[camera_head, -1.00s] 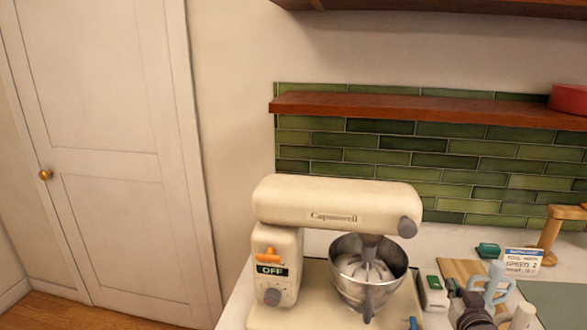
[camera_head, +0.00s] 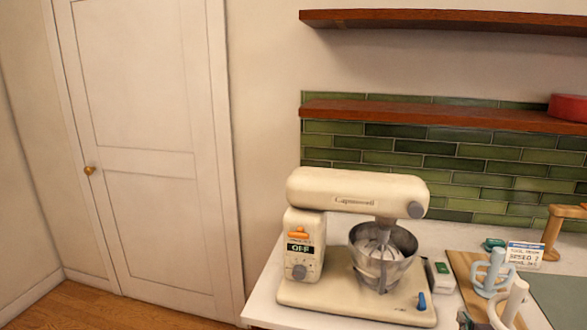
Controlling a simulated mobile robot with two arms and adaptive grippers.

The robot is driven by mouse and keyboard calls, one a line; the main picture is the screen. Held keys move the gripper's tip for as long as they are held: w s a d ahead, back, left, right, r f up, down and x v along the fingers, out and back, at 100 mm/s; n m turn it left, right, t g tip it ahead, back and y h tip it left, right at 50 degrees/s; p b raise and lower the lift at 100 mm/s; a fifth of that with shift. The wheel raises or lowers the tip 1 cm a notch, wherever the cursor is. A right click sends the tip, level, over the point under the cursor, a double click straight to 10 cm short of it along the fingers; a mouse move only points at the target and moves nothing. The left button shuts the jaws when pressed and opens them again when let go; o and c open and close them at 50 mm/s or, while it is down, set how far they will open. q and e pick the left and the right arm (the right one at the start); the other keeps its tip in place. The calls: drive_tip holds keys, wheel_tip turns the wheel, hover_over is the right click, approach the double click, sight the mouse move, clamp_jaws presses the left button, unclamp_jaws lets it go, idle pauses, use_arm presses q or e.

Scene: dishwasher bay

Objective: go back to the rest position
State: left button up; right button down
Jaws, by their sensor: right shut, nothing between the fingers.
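My right gripper (camera_head: 465,320) shows only as a small dark piece at the bottom edge, just right of the mixer's base. It is shut with nothing in it, and most of it is cut off by the frame. My left gripper is out of view. The cream stand mixer (camera_head: 355,187) stands on the white counter, with its steel bowl (camera_head: 398,268) under the head. Its sign reads OFF.
A light blue mug-like object (camera_head: 490,270), a cream handled object (camera_head: 511,305) and a small sign card (camera_head: 525,255) are on the right of the counter. Wooden shelves (camera_head: 420,115) run above. A closed white door (camera_head: 150,130) and clear floor (camera_head: 110,308) are at left.

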drive_tip(key=s+a+f+n+g+y, duration=0.1)
drive_tip(key=s+a+f+g, duration=0.2)
drive_tip(key=s+a+f, duration=0.35)
drive_tip(key=s+a+f+n+g+y, duration=0.1)
drive_tip(key=s+a+f+g, duration=0.25)
drive_tip(key=s, duration=0.55)
drive_tip(key=s+a+f+n+g+y, duration=0.15)
drive_tip(key=s+a, duration=0.25)
drive_tip(key=s, duration=0.4)
drive_tip(key=s+a+f+n+g, duration=0.1)
drive_tip(key=s+a+g, duration=0.25)
drive_tip(key=s, duration=0.45)
wheel_tip(320, 180, down, 25)
drive_tip(key=s, duration=0.1)
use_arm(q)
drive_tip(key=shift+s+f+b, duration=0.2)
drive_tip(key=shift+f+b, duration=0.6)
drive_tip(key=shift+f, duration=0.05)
use_arm(e)
drive_tip(key=s+d+f+g, duration=0.2)
drive_tip(key=s+f, duration=1.5)
drive_tip(key=f, duration=0.1)
drive_tip(key=shift+d+f, duration=0.3)
drive_tip(key=shift+f, duration=0.1)
drive_tip(key=shift+s+h, duration=0.1)
drive_tip(key=shift+h, duration=0.15)
